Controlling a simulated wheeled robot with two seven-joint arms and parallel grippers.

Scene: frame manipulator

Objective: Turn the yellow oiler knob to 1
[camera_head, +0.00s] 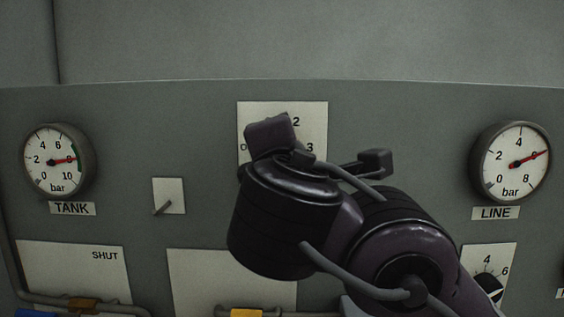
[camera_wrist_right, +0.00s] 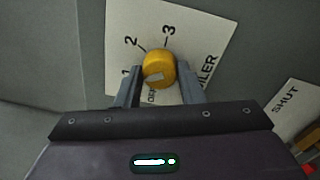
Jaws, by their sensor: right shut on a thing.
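The yellow oiler knob (camera_wrist_right: 159,62) shows in the right wrist view, on a white dial plate (camera_wrist_right: 203,40) marked OFF, 1, 2, 3 and OILER. My right gripper (camera_wrist_right: 160,72) has one finger on each side of the knob and is shut on it. A pale grey mark shows on the knob's lower face; I cannot tell for sure which label it points at. In the head view my right wrist covers the knob and part of the dial plate (camera_head: 311,120). My left gripper is not in view.
In the head view, a TANK gauge (camera_head: 58,161) is at left and a LINE gauge (camera_head: 514,163) at right. A small toggle switch (camera_head: 163,207) is left of my wrist. Blue and yellow handles (camera_head: 247,313) show low on the panel, and a black knob (camera_head: 489,283) is at lower right.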

